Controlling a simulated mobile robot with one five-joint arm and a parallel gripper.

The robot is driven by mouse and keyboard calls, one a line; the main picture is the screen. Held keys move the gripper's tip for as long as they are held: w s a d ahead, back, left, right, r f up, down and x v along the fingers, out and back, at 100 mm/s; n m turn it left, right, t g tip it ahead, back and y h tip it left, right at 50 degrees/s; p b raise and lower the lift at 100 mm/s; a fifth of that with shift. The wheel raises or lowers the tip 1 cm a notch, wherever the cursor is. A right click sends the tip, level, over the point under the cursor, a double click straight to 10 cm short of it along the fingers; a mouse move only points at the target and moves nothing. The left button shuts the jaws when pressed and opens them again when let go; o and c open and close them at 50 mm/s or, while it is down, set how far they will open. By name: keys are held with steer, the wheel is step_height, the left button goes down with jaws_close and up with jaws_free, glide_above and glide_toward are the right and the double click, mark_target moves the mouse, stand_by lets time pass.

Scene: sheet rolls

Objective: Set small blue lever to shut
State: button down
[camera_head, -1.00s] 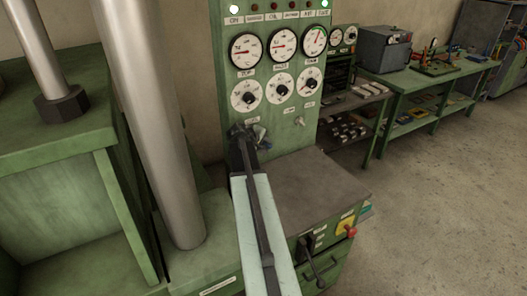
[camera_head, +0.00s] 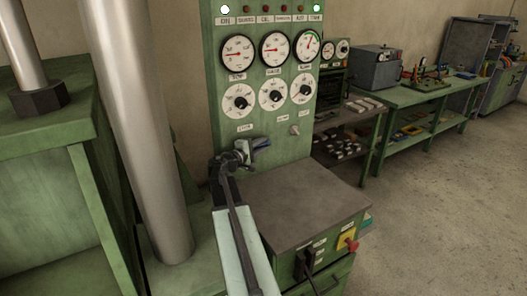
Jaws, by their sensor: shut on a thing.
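The small blue lever (camera_head: 262,146) shows as a dark blue shape low on the green control panel (camera_head: 222,122). It is partly hidden by my gripper (camera_head: 246,152), which is at the panel front below the row of dials. My gripper is shut on the blue lever. The jaws are small and dark here, so the exact grip is hard to see. My arm reaches up to the panel from the bottom of the view. The lever's exact angle cannot be told.
Round gauges (camera_head: 273,48) and knob dials (camera_head: 272,93) sit above the lever. A small pale toggle (camera_head: 295,130) is to its right. A grey-topped cabinet (camera_head: 300,200) juts out below. A thick metal column (camera_head: 150,130) stands close on the left. Open floor lies at right.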

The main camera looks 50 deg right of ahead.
steer(key=shift+s+r, duration=0.1)
stand_by(0.4)
steer(key=c, duration=1.5)
jaws_free()
steer(key=shift+s, duration=0.1)
steer(key=shift+o, duration=0.2)
steer(key=a, duration=0.7)
steer(key=shift+a+r, duration=0.25)
steer(key=shift+a, duration=0.15)
